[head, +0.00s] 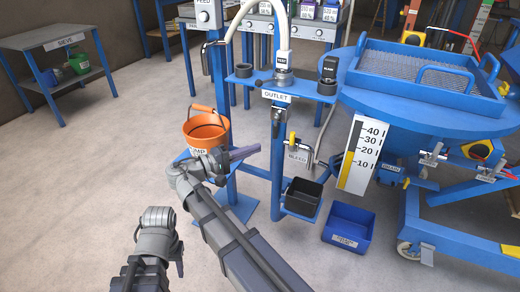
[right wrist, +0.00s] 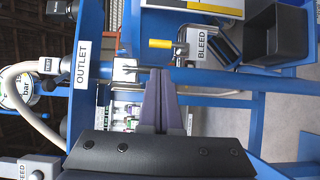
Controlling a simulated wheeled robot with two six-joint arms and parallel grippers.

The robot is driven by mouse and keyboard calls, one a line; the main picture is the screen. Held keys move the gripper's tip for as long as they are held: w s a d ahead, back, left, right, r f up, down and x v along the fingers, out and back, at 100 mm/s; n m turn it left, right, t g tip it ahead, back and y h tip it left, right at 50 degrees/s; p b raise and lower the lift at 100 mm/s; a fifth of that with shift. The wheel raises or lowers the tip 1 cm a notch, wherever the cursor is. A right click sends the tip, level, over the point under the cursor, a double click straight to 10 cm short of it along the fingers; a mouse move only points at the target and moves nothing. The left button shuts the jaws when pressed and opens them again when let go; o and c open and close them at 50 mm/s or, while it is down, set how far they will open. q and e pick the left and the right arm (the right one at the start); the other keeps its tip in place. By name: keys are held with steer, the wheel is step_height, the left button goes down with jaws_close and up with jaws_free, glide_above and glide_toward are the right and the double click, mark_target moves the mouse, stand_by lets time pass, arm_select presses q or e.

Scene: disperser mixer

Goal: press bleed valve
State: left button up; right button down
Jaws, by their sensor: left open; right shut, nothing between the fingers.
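The bleed valve has a yellow handle (head: 292,139) on the blue outlet post, by the BLEED label (head: 298,155). In the right wrist view the yellow handle (right wrist: 160,43) lies just beyond my fingertips, with the BLEED label (right wrist: 201,43) to its right. My right gripper (head: 258,149) is shut and empty, left of the valve and apart from it in the head view. Its closed fingers (right wrist: 160,72) point toward the valve in the right wrist view. My left gripper (head: 178,266) is low at the left, far from the valve; its fingers are hardly visible.
An orange bucket (head: 206,133) stands behind my right wrist. The OUTLET bracket (head: 277,96) and white hose (head: 283,35) are above the valve. A black bin (head: 302,197) and blue bin (head: 348,228) sit below. A blue round table (head: 430,112) stands to the right.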

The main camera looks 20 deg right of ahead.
mark_target(292, 142)
steer(key=shift+a+r, duration=0.1)
steer(key=shift+a, duration=0.05)
steer(key=d, duration=0.3)
steer(key=w+d, duration=0.1)
steer(key=d, duration=0.6)
steer(key=shift+w, duration=0.15)
steer(key=shift+d, duration=0.1)
